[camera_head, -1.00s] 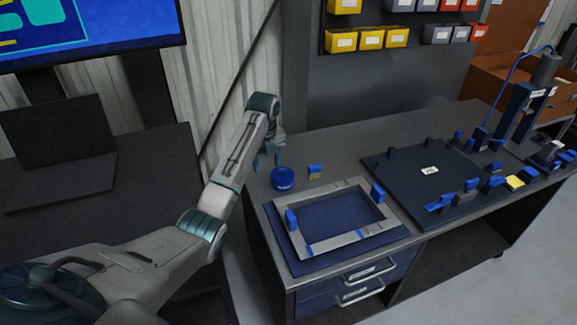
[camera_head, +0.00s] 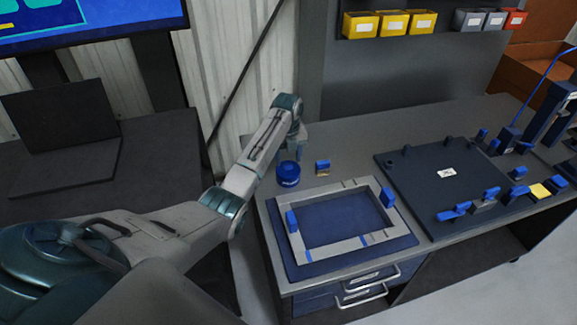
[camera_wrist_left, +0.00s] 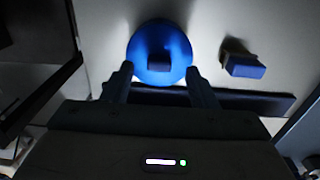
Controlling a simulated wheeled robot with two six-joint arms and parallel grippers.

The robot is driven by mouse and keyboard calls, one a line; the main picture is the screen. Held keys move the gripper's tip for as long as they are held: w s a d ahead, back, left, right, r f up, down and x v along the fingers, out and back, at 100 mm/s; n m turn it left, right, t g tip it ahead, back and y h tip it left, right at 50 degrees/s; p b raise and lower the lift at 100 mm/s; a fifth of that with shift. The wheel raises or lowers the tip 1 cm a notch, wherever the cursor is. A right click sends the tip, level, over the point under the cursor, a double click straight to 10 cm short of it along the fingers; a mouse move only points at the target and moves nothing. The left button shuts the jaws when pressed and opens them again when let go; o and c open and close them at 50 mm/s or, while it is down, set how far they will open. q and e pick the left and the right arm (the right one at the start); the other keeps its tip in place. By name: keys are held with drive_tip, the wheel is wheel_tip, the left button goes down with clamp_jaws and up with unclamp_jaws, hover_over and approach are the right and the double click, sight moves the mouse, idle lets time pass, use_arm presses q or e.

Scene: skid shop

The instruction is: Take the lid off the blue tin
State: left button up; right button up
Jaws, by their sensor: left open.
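The blue tin (camera_head: 288,178) stands upright on the grey bench near its left end. In the left wrist view its round blue top (camera_wrist_left: 150,42) shows from above, with a small dark block-like knob (camera_wrist_left: 159,63) near the middle. The top looks seated on the tin. My left gripper (camera_head: 291,155) is just above the tin, pointing down. In the left wrist view its two fingers (camera_wrist_left: 158,80) are apart, on either side of the near part of the blue top, with nothing held. Whether they touch it cannot be told. My right gripper is not in view.
A small blue-topped block (camera_head: 322,166) stands just right of the tin. A grey frame (camera_head: 345,248) on a blue mat lies in front of it. A dark plate (camera_head: 420,180) with blue clamps is farther right. Bare bench lies behind the tin.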

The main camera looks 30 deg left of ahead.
use_arm(q)
drive_tip(key=shift+f, duration=1.05)
drive_tip(key=c, duration=1)
drive_tip(key=shift+c, duration=0.2)
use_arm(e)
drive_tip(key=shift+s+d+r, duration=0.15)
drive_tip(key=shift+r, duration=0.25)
